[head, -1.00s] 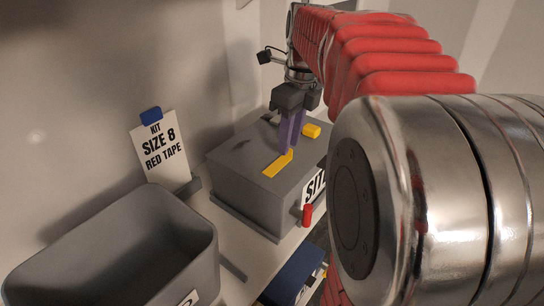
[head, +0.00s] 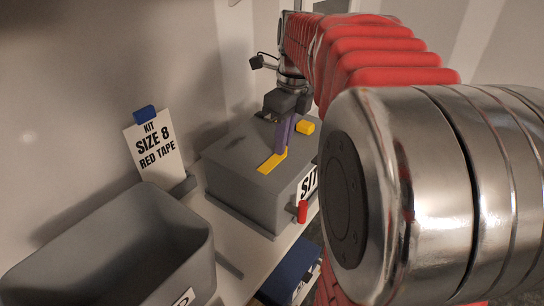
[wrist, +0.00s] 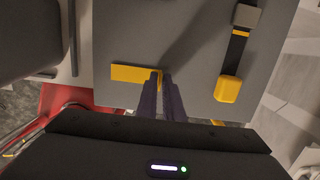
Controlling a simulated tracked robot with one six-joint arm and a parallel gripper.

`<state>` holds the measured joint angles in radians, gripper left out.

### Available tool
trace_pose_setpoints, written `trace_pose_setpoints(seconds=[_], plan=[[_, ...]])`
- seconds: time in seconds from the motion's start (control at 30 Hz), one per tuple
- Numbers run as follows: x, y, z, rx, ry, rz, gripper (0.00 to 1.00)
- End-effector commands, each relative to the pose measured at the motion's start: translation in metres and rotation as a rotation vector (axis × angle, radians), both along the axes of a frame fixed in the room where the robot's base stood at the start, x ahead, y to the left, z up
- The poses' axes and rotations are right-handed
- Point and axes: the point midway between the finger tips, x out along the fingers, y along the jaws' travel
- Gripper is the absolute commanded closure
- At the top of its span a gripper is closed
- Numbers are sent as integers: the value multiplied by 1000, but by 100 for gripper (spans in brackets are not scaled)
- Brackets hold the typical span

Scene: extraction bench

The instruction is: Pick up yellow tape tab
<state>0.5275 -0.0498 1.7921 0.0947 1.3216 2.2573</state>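The yellow tape tab (head: 268,163) is a flat strip on top of the grey box (head: 235,180), with one end standing up. In the wrist view the strip (wrist: 133,73) runs left from my fingertips. My gripper (head: 284,143) points down at the raised end, its purple fingers close together. In the wrist view the fingers (wrist: 162,78) stand on either side of the raised end with almost no gap, and partly hide it. The strip appears to lie on the lid.
A yellow buckle end (wrist: 228,89) on a black strap lies to the right on the lid. A red peg (head: 302,211) is at the box's front. A grey bin (head: 185,262) and a "SIZE 8 RED TAPE" card (head: 157,150) are to the left.

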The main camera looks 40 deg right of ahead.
Motion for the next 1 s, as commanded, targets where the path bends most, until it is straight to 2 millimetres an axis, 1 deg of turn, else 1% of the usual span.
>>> trace_pose_setpoints(seconds=[0.03, 0.1, 0.53, 0.67, 0.77, 0.87, 1.0], plan=[[0, 0, 0, 0, 0, 0, 97], [0, 0, 0, 0, 0, 0, 100], [0, 0, 0, 0, 0, 0, 100], [0, 0, 4, 0, 0, -1, 100], [1, -1, 13, -1, -3, -1, 100], [1, -1, 26, -2, -3, -1, 100], [1, -1, 51, -2, -3, -1, 100]])
